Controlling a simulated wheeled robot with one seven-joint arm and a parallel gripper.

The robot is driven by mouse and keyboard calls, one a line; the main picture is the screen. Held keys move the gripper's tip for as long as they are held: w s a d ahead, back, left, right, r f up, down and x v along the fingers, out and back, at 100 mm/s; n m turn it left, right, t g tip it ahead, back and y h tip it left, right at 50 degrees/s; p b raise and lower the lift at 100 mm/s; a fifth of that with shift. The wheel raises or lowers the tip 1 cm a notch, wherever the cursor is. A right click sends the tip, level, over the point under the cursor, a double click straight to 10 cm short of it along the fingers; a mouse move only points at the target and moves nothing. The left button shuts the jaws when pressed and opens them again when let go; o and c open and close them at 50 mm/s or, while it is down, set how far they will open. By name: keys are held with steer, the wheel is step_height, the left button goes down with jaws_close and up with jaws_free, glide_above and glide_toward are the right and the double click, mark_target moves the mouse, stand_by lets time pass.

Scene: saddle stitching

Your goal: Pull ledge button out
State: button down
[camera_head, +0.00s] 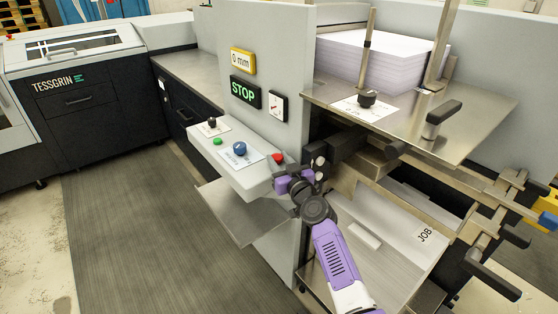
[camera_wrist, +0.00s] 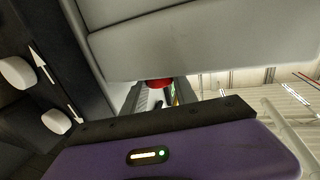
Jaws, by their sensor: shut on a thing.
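The red ledge button (camera_head: 278,158) is at the right end of the light grey control ledge (camera_head: 255,180). In the wrist view the red button (camera_wrist: 160,83) shows between my fingers, just under the edge of the pale grey panel. My gripper (camera_head: 281,172) reaches up to the ledge's right end from below, and its jaws are shut on the red button. The fingers (camera_wrist: 160,96) show in the wrist view beyond the dark bar of the purple gripper body. Part of the button is hidden, so its in or out position is not clear.
A green button (camera_head: 217,141), a blue knob (camera_head: 239,148) and a black knob (camera_head: 212,122) sit along the ledge. A lit STOP sign (camera_head: 245,91) is on the panel above. A metal shelf with a paper stack (camera_head: 375,60) is at the right. Floor matting (camera_head: 130,230) lies clear at the left.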

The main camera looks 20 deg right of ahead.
steer(key=shift+r, duration=0.4)
steer(key=c, duration=0.9)
jaws_free()
steer(key=shift+c, duration=0.2)
steer(key=s, duration=0.7)
steer(key=shift+s+p, duration=0.4)
